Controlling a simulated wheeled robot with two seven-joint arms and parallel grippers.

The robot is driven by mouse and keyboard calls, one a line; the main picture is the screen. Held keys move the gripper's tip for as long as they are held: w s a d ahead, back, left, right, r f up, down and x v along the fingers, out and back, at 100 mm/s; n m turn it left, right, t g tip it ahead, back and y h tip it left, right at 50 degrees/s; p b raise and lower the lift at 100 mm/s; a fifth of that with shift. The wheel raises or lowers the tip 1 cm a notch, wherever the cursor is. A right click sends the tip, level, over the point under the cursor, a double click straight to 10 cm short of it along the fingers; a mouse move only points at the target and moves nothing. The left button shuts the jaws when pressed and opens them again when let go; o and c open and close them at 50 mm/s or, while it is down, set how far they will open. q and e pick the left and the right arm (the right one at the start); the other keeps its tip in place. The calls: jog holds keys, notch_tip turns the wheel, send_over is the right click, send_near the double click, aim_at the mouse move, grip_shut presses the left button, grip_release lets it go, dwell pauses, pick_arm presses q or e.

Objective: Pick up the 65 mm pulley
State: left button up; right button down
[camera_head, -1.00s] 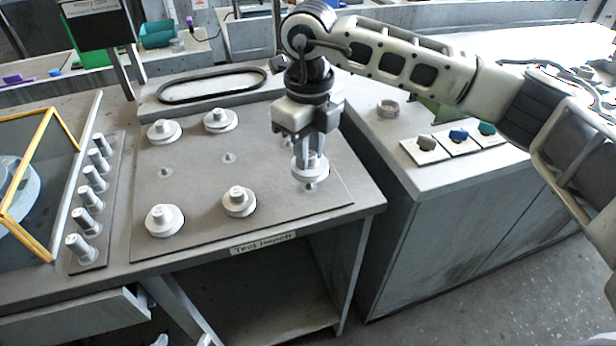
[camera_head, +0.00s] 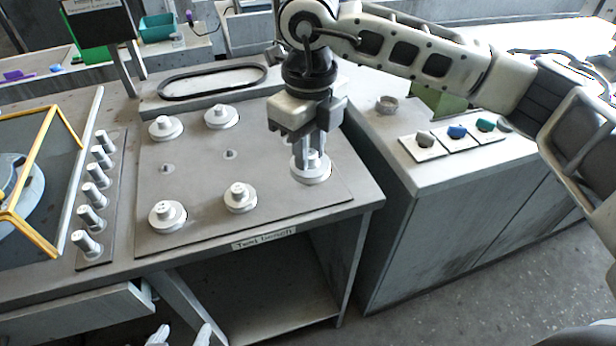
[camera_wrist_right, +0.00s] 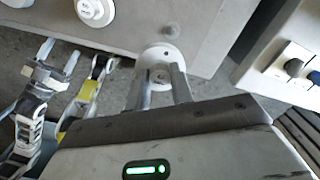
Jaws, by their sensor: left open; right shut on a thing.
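Several pale grey stepped pulleys stand on the test bench plate (camera_head: 200,185), including ones at the back left (camera_head: 166,127), back middle (camera_head: 221,116), front left (camera_head: 167,215) and front middle (camera_head: 240,197). I cannot tell their sizes by eye. My right gripper (camera_head: 314,150) points down, shut on the hub of another pulley (camera_head: 311,174) at the plate's right side. Its disc is at or just above the plate. In the right wrist view the fingers (camera_wrist_right: 160,90) close around this pulley (camera_wrist_right: 161,56). My left gripper (camera_head: 180,335) is open and empty at the bottom edge, below the bench.
Two short bare posts (camera_head: 168,168) (camera_head: 229,155) stand on the plate. A row of upright metal pins (camera_head: 91,215) and a yellow-framed case (camera_head: 40,160) are to the left. A belt loop (camera_head: 213,80) lies behind. A side cabinet (camera_head: 440,160) with coloured knobs is right.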

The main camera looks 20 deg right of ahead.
jog(key=shift+s+a+r, duration=0.2)
jog(key=shift+s+a, duration=0.05)
jog(key=shift+s, duration=0.65)
jog(key=shift+s+a+r, duration=0.2)
jog(key=shift+s, duration=0.65)
jog(key=shift+s+a+r, duration=0.2)
jog(key=shift+s+a, duration=0.05)
jog(key=shift+s, duration=0.65)
